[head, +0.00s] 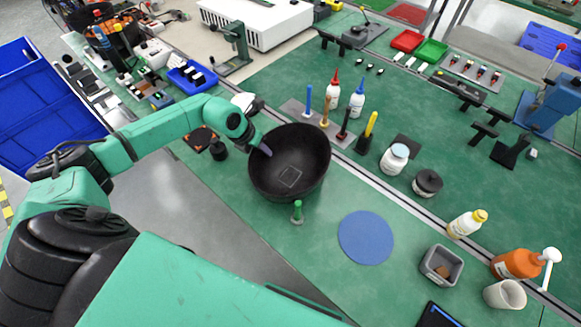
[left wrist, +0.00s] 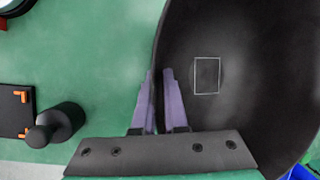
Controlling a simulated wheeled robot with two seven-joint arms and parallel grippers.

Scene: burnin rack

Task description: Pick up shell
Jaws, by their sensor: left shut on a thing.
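The shell is a large black bowl (head: 290,165) with a pale square outline on its inner floor, tilted so that its inside faces my head camera. My left gripper (head: 264,149) is at its left rim. In the left wrist view the two purple-grey fingers (left wrist: 162,100) stand on either side of the shell's wall, shut on it; the shell (left wrist: 235,75) fills the right of that view. Whether the shell touches the green bench below is unclear. My right gripper does not show.
A small green peg-like tool (head: 297,212) stands just in front of the shell. A blue round mat (head: 366,237) lies to its right. Behind it is a rack (head: 305,118) of upright tools. A black knob (head: 219,151) stands at left.

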